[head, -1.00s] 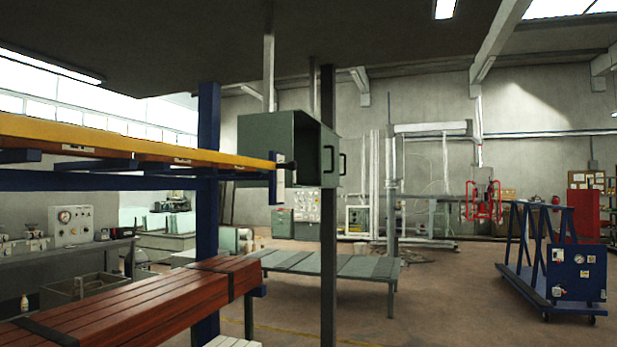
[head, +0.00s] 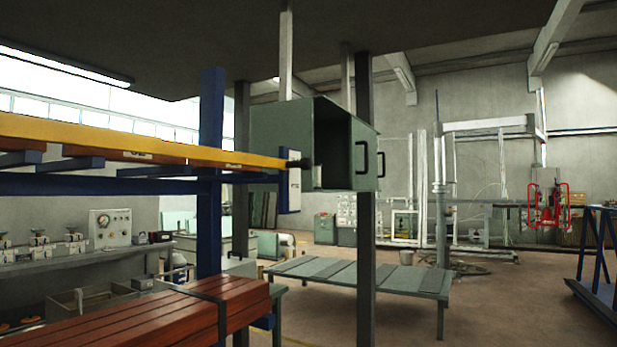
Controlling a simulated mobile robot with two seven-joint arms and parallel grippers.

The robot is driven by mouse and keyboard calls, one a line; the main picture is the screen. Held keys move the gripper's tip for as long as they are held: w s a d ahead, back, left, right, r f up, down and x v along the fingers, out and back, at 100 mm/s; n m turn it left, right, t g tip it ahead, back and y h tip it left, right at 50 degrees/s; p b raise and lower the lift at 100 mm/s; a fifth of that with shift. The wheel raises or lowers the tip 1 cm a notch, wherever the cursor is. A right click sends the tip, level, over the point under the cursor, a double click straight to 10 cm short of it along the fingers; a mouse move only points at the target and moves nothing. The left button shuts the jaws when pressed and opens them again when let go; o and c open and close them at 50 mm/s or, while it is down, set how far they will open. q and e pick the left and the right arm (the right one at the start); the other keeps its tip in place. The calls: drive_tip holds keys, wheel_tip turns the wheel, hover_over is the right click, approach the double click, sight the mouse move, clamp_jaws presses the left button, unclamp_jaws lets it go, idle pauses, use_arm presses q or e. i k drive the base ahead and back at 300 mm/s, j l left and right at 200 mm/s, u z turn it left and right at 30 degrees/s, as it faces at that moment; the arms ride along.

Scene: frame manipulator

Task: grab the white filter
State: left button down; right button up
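I cannot make out a white filter for certain in the head view. A green metal cabinet (head: 284,133) hangs at the centre with its door open to the right, and its inside is dark. Neither of my grippers shows in the view.
A rack with a yellow beam (head: 130,137) and blue post (head: 211,170) stands close on the left. Stacked red-brown beams (head: 150,318) fill the lower left. A low green slatted table (head: 362,276) stands past a dark post (head: 365,220).

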sight(317, 166)
drive_tip(key=i+l, duration=0.3)
drive_tip(key=i+l+u, duration=0.15)
drive_tip(key=u, duration=0.25)
drive_tip(key=i+l+u, duration=0.2)
drive_tip(key=u, duration=0.2)
drive_tip(key=i+l+u, duration=0.1)
drive_tip(key=l, duration=0.2)
drive_tip(key=i+l+u, duration=0.1)
drive_tip(key=l, duration=0.15)
drive_tip(key=i+l+u, duration=0.15)
drive_tip(key=l, duration=0.15)
drive_tip(key=i+l, duration=0.1)
drive_tip(key=l, duration=0.35)
drive_tip(key=i+l+u, duration=0.1)
drive_tip(key=l, duration=0.3)
